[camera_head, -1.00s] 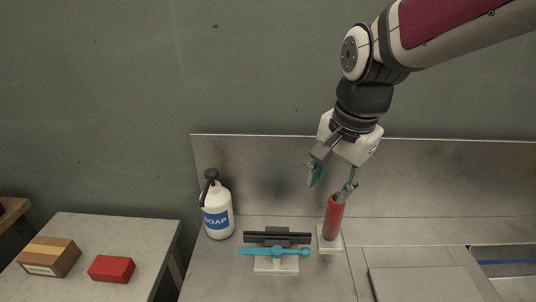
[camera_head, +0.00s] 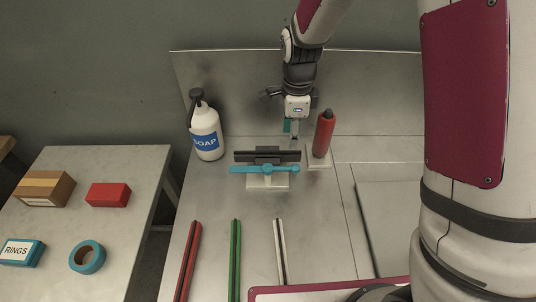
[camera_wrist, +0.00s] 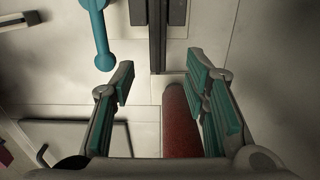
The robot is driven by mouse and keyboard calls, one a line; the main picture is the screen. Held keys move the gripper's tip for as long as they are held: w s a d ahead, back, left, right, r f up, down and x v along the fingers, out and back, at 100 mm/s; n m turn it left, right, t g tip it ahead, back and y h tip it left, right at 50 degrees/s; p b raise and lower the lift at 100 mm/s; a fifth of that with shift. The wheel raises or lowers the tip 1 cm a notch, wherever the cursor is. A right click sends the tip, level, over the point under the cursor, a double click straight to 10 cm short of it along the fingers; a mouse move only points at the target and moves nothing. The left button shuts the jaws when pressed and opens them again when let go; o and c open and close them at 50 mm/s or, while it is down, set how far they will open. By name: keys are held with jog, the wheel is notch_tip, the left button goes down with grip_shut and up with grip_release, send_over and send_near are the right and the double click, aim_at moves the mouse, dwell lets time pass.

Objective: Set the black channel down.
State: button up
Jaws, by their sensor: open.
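The black channel (camera_head: 285,156) lies level across a small pale stand (camera_head: 268,182), behind a light blue lever (camera_head: 250,169) in the head view. In the wrist view the channel (camera_wrist: 157,45) runs up from between my fingertips to the top edge. My gripper (camera_head: 293,130) is behind the channel's right end, left of the red cylinder. In the wrist view my gripper (camera_wrist: 160,88) is open, its green-padded fingers wide apart with nothing held. The channel's end lies just beyond the fingertips; I cannot tell the height gap.
A red cylinder (camera_head: 324,135) stands on a pale base close right of my gripper; it shows beside one finger in the wrist view (camera_wrist: 180,125). A soap bottle (camera_head: 207,135) stands left. Red (camera_head: 188,260), green (camera_head: 235,260) and white (camera_head: 280,250) strips lie in front.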

aim_at(289, 153)
jog(key=shift+s+a+f+p, duration=0.1)
jog(key=shift+f+p, duration=0.1)
jog(key=shift+f, duration=1.75)
jog(key=shift+s+a+f+p, duration=0.1)
jog(key=shift+f+p, duration=0.1)
jog(key=shift+f, duration=1.75)
jog(key=shift+w, duration=0.1)
grip_shut()
